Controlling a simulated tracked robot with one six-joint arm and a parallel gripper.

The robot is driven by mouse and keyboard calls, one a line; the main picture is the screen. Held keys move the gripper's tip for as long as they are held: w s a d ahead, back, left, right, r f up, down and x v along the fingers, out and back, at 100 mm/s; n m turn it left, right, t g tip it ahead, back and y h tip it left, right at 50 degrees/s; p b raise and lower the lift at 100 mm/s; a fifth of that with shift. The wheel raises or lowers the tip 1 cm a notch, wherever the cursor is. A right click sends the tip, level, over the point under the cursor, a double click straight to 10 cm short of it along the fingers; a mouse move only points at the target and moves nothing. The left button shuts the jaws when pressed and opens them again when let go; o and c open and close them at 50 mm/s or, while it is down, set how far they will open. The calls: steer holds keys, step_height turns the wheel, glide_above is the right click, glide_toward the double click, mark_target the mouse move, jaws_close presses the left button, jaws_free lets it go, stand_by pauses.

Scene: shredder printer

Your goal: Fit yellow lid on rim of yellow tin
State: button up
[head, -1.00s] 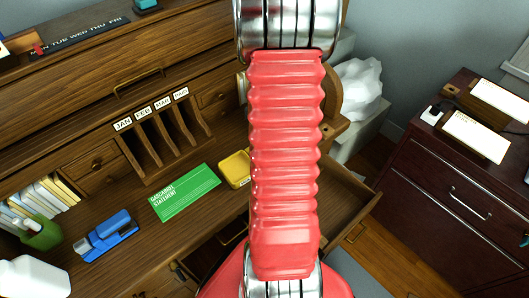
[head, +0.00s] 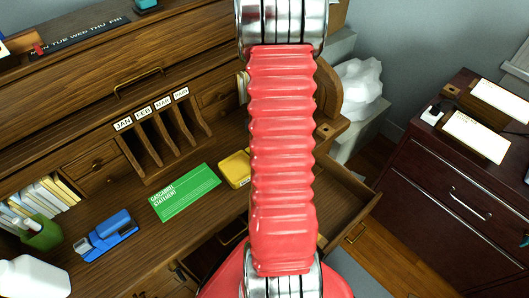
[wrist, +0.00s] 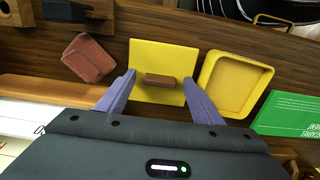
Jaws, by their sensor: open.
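In the wrist view, the yellow lid (wrist: 165,55) is a flat square plate with a brown block-shaped knob (wrist: 160,80) at its middle. It lies on the desk. My gripper (wrist: 160,79) is open, with its two purple fingers at the left and right of the knob, over or beside the lid's edges. I cannot tell if they touch the lid. The yellow tin (wrist: 207,72) stands open and empty just right of the lid. Part of the tin shows in the head view (head: 236,168), where my red arm hides the lid and gripper.
A reddish-brown object (wrist: 88,58) lies left of the lid. A green statement (head: 185,192) lies beside the tin, with a blue stapler (head: 107,236) farther left. Slots with month labels (head: 165,132) stand behind. An open drawer (head: 345,205) juts out at the right.

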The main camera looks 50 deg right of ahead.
stand_by(0.4)
steer(key=c, duration=1.2)
